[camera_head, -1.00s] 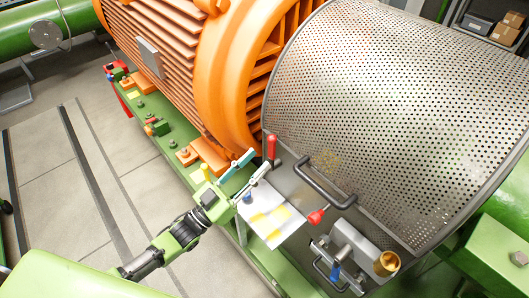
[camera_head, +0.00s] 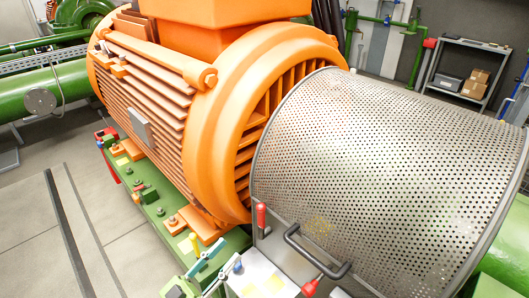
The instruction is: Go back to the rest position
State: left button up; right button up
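My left gripper (camera_head: 212,266) is at the bottom edge, low in front of the motor base. Its two teal-tipped fingers are spread apart with nothing seen between them. Only its green and dark front part shows; the arm behind it is cut off by the frame. A red-handled upright lever (camera_head: 261,217) stands above the sheet, beside the perforated metal guard (camera_head: 390,170). My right gripper is not in view.
A large orange motor (camera_head: 215,110) on a green base (camera_head: 150,208) fills the middle. The guard has a dark handle (camera_head: 312,255) and a red knob (camera_head: 310,288) nearby. A shelf with boxes (camera_head: 465,75) stands at the back right. Floor at lower left is clear.

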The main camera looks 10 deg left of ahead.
pick_arm(q)
jog(key=d+f+n+g+y, duration=0.35)
jog(key=f+g+y, duration=0.25)
jog(key=f+y, duration=0.25)
jog(key=s+a+f+n+g+y, duration=0.1)
jog(key=s+a+g+y, duration=0.2)
jog(key=s, duration=0.7)
jog(key=s+a+f+g+y, duration=0.1)
jog(key=s+a+g+y, duration=0.15)
jog(key=s+g, duration=0.5)
jog(key=s+f+h, duration=0.1)
jog(key=s+f, duration=0.1)
jog(key=f, duration=1.1)
jog(key=s+f, duration=0.2)
jog(key=f, duration=1.1)
jog(key=s+a+f, duration=0.1)
jog(key=s+f, duration=0.7)
jog(key=s+a+f, duration=0.2)
jog(key=s+f, duration=0.6)
jog(key=shift+s+a+g, duration=0.3)
jog(key=shift+g, duration=0.05)
jog(key=shift+r, duration=0.1)
